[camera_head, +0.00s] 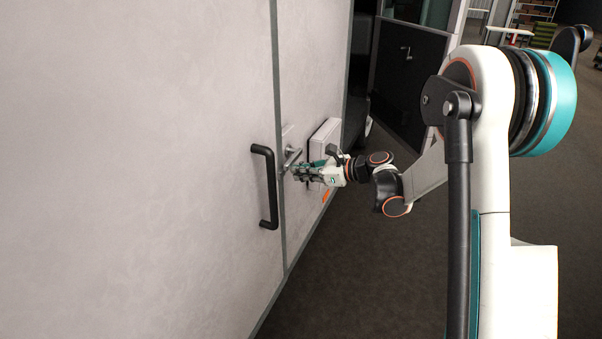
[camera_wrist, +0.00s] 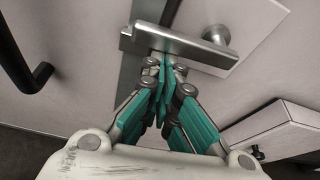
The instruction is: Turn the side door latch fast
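The side door latch (camera_wrist: 195,50) is a flat silver lever with a round pivot (camera_wrist: 216,34) on a pale plate. In the wrist view it lies nearly level, tilted slightly down to the right, across the grey strip at the door's edge. It also shows small in the head view (camera_head: 292,158), partly hidden by my gripper. My gripper (camera_wrist: 165,66), with teal and grey fingers, has its fingertips drawn together just below the lever's middle in the wrist view. I cannot tell whether they touch it. Nothing shows between them. The gripper also shows in the head view (camera_head: 298,172).
A black pull handle (camera_head: 267,187) stands out from the pale door (camera_head: 150,180) left of the latch; the wrist view shows it too (camera_wrist: 38,80). A white box (camera_head: 325,137) sticks out from the wall beside my gripper. Dark floor (camera_head: 350,270) is clear below.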

